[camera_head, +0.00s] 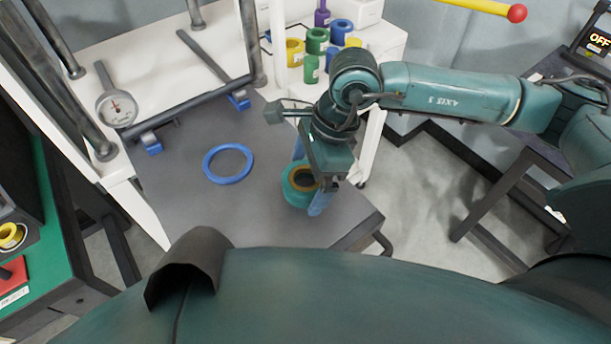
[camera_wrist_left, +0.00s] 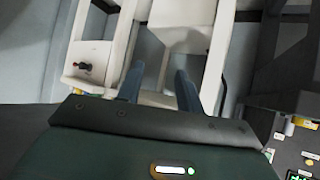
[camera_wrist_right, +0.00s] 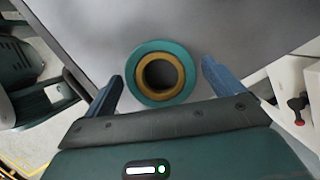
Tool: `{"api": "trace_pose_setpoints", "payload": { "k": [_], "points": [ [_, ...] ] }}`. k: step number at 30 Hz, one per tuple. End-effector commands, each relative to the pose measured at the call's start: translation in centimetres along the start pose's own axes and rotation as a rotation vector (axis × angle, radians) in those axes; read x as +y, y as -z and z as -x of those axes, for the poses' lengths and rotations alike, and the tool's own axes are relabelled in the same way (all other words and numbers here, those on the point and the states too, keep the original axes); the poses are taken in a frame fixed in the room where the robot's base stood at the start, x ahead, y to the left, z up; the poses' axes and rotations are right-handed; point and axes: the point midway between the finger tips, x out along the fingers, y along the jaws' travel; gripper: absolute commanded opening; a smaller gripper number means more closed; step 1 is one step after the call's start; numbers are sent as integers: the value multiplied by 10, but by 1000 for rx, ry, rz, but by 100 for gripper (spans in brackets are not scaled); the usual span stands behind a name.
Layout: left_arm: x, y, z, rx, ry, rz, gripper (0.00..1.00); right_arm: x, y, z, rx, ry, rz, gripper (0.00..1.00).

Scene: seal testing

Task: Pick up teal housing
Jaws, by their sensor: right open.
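The teal housing (camera_head: 292,196) is a round ring with an orange-brown inner ring, on the grey bench top (camera_head: 240,215) near its right front. In the right wrist view, the housing (camera_wrist_right: 133,72) shows from above with a dark central hole. My right gripper (camera_head: 309,180) is open, one finger on each side of the housing. In the right wrist view, gaps show between the fingers (camera_wrist_right: 161,84) and the housing; its height above the bench is hard to judge. My left gripper (camera_wrist_left: 159,87) is open and empty, facing white framework; it is not in the head view.
A blue ring (camera_head: 208,170) lies left of the housing. A dial gauge (camera_head: 117,108) and a dark bar frame (camera_head: 190,105) stand at the bench's back left. Several coloured cylinders stand on a white surface (camera_head: 385,45) behind. Bare bench lies between ring and front edge.

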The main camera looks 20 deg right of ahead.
Motion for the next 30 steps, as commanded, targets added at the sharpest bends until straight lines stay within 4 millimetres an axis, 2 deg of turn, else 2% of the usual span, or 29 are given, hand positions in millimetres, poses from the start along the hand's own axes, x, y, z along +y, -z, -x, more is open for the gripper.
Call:
{"api": "trace_pose_setpoints", "payload": {
  "k": [4,12,30],
  "points": [
    [-1,-3,0,-15,7,8,36,0,0,-15,-1,-1,-1,93],
    [-1,-4,-1,-15,6,9,36,-1,0,-18,0,2,0,91],
    [0,-3,0,-12,2,3,36,-1,0,-17,0,2,-1,42]
  ]
}}
